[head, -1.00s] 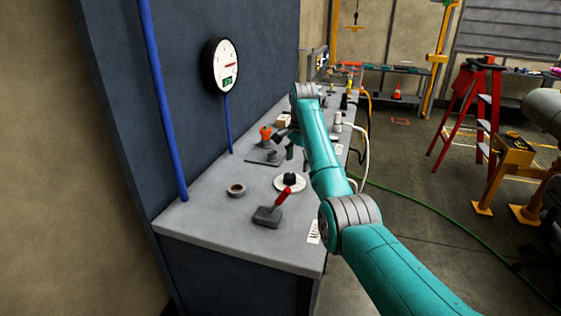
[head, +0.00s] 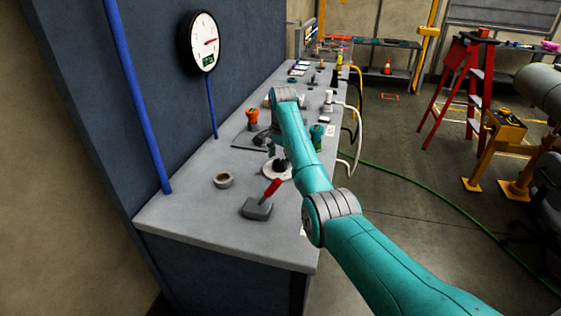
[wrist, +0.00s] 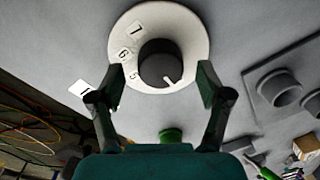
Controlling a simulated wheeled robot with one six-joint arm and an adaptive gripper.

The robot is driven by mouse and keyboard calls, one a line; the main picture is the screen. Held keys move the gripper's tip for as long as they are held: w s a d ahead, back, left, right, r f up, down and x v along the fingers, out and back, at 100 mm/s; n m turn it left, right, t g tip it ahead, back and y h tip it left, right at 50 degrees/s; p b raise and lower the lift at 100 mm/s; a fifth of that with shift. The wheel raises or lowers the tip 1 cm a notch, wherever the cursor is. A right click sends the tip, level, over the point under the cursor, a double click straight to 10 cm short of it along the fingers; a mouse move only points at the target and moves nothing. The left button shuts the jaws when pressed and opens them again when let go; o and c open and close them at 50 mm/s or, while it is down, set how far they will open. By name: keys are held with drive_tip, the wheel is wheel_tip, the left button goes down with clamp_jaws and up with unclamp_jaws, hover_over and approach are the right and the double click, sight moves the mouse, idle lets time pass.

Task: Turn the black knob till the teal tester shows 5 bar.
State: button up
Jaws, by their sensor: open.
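The black knob (wrist: 158,64) sits in the middle of a white round dial (wrist: 190,30) marked 5, 6 and 7; its white pointer mark faces the lower right, away from the visible numbers. In the head view the knob (head: 281,165) is partly hidden by my arm. My gripper (wrist: 161,82) is open, with one finger on each side of the knob; contact is not visible. A teal object, possibly the tester (head: 317,134), stands on the bench right of my arm; no reading shows on it.
A round wall gauge (head: 203,45) has a red needle and a small green display, too small to read. A red-handled lever (head: 262,203), a small ring-shaped cup (head: 223,181) and an orange-topped item (head: 252,118) stand near the dial. Grey round fittings (wrist: 285,88) lie right of my gripper.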

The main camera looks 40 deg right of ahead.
drive_tip(key=shift+f, duration=0.85)
drive_tip(key=c, duration=1.2)
drive_tip(key=shift+o, duration=0.2)
drive_tip(key=shift+n, duration=0.4)
drive_tip(key=n, duration=0.3)
drive_tip(key=shift+n, duration=0.4)
drive_tip(key=n, duration=0.4)
